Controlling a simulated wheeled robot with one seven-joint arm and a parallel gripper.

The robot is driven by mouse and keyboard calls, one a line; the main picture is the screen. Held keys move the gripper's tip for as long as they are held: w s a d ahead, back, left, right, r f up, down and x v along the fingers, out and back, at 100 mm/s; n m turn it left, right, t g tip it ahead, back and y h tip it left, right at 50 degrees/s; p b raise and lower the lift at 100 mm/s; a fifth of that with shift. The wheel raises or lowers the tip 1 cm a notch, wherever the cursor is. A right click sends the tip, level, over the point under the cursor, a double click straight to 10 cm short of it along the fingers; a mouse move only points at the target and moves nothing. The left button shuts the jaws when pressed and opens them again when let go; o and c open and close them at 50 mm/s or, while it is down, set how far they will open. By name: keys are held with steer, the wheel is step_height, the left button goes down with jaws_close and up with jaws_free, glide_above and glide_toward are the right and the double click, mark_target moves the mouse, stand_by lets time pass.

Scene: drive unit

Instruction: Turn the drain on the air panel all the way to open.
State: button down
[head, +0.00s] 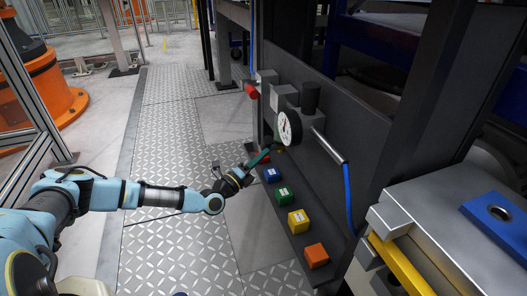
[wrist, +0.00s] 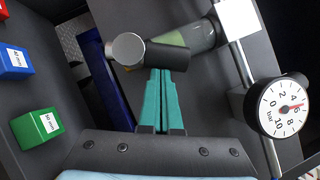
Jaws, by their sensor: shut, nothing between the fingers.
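The dark grey air panel (head: 345,115) stands upright at the right of the head view, with a round white gauge (head: 289,127) on it. The wrist view shows a translucent bowl with greenish contents (wrist: 200,37). At its end is a black cylindrical part with a pale grey round face (wrist: 128,49), which looks like the drain. My gripper (head: 262,157) is below the gauge, close to the panel. Its teal fingers (wrist: 163,75) are shut and empty, their tips at the black part's lower edge. I cannot tell whether they touch it. The head view does not show the drain clearly.
Blue (head: 272,175), green (head: 284,194), yellow (head: 298,221) and orange (head: 316,256) blocks sit on the ledge below the panel. A red knob (head: 251,91) is at the panel's far end. A blue hose (head: 348,198) hangs at right. The plated floor (head: 170,110) is clear.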

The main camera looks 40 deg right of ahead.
steer(key=r+n+p, duration=0.1)
steer(key=n+y+p, duration=0.1)
steer(key=p, duration=0.1)
steer(key=shift+w+d+r+n, duration=0.1)
steer(key=shift+w+r+n, duration=0.2)
steer(key=shift+r, duration=0.1)
steer(key=shift+w+t+p, duration=0.15)
steer(key=shift+t+p, duration=0.15)
steer(key=shift+p, duration=0.45)
steer(key=shift+w+d+r+p, duration=0.15)
steer(key=shift+w+r+p, duration=0.1)
steer(key=shift+p, duration=0.2)
steer(key=s+a+f, duration=0.1)
steer(key=a, duration=0.9)
steer(key=shift+s+a+f+p, duration=0.25)
steer(key=shift+a+f+p, duration=0.05)
steer(key=shift+p, duration=0.15)
steer(key=shift+r, duration=0.1)
